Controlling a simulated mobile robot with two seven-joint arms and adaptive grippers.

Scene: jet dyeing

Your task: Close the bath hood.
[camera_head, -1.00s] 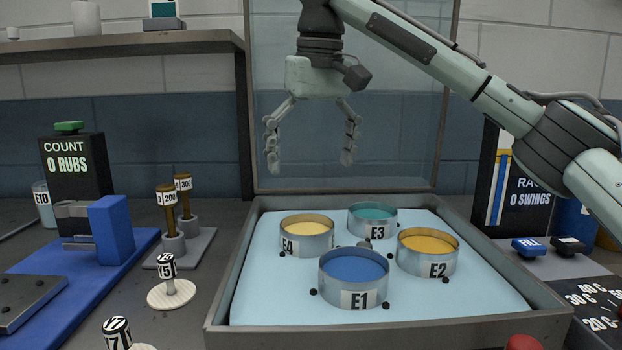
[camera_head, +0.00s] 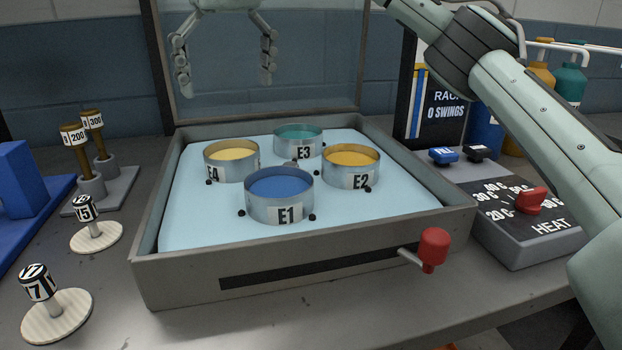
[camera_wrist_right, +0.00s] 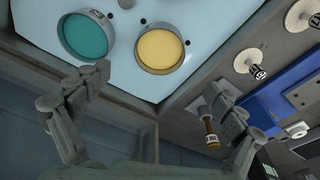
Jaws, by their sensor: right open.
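The bath hood (camera_head: 318,72) is a clear panel in a thin dark frame. It stands upright at the back edge of the bath (camera_head: 180,290), so the bath is open on top. My right gripper (camera_head: 226,86) is open and empty, fingers pointing down, and overlaps the hood panel in the head view. I cannot tell whether it touches the panel. In the right wrist view its spread fingers (camera_wrist_right: 160,82) show near the bath's back edge, with the teal cup E3 (camera_wrist_right: 84,36) and yellow cup E4 (camera_wrist_right: 160,50) beyond. My left gripper is not in view.
Cups E1 (camera_head: 278,190) and E2 (camera_head: 350,165) also stand in the bath. A red-ended lever (camera_head: 433,248) sticks out at the bath's front right. The HEAT box (camera_head: 535,240) is at right. Weights on stands (camera_head: 95,180) and discs (camera_head: 96,237) are at left.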

